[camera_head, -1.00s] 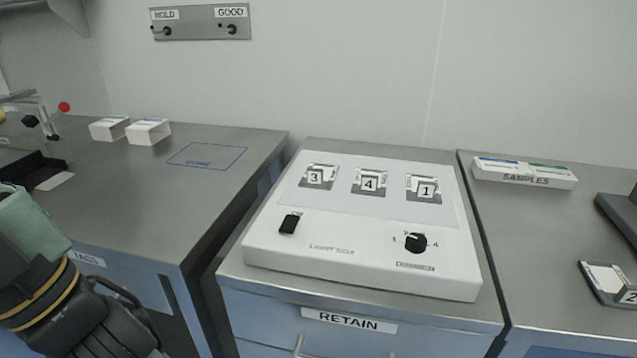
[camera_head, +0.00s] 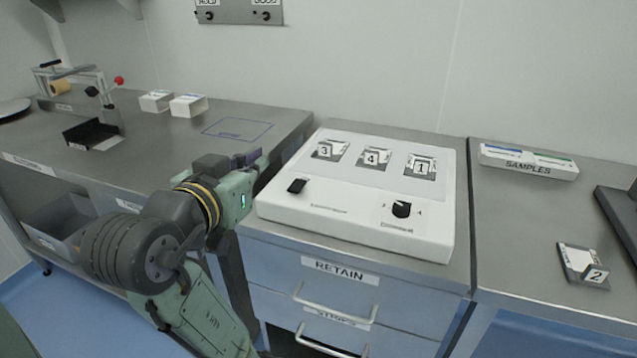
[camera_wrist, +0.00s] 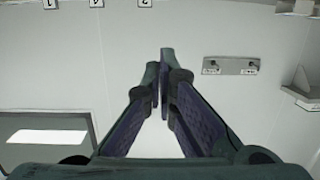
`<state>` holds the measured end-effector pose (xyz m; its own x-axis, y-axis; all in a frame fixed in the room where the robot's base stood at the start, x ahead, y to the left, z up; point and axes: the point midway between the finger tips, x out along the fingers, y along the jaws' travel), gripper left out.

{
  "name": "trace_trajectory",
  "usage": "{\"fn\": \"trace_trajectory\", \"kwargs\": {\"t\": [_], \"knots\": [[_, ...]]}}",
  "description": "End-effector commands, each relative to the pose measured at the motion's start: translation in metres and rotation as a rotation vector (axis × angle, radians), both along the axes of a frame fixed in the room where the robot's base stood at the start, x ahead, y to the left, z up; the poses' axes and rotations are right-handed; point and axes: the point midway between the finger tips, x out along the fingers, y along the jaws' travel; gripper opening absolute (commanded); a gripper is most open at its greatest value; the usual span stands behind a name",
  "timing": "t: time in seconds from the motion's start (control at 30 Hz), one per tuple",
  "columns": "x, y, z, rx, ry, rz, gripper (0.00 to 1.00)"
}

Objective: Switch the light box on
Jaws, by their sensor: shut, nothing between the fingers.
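The white light box (camera_head: 342,192) stands on the middle bench. A black rocker switch (camera_head: 297,186) is at its left front and a black round knob (camera_head: 401,209) at its right front. Several numbered cards lie on its panel: 3 (camera_head: 329,150), 4 (camera_head: 373,158) and 1 (camera_head: 421,166). I cannot tell which way the switch is set. My gripper (camera_head: 258,157) is raised left of the light box, clear of the switch, with its fingers pointing toward the back wall. In the wrist view its fingers (camera_wrist: 161,85) meet at the tips with nothing between them.
A sample rack (camera_head: 528,160) and a card marked 2 (camera_head: 584,265) are on the right bench. Two small white boxes (camera_head: 188,105) sit on the left bench near an outlined area. The HOLD/GOOD panel (camera_head: 238,12) is on the wall. Drawers with handles are under the light box.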

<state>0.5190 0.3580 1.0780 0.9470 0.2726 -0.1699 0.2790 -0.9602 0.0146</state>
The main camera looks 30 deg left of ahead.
Motion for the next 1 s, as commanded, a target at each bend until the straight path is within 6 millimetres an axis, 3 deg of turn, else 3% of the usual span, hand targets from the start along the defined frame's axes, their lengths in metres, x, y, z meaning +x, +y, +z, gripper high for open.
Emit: {"fn": "trace_trajectory", "kwargs": {"t": [0.2, 0.57, 0.77, 1.0], "knots": [[-0.004, -0.009, -0.014, -0.005, 0.082, -0.049, 0.00], [-0.001, -0.008, -0.015, -0.006, 0.081, -0.049, 0.00], [0.023, -0.004, -0.021, -0.009, 0.082, -0.053, 0.00], [0.072, 0.008, -0.033, -0.010, 0.084, -0.052, 0.00]]}}
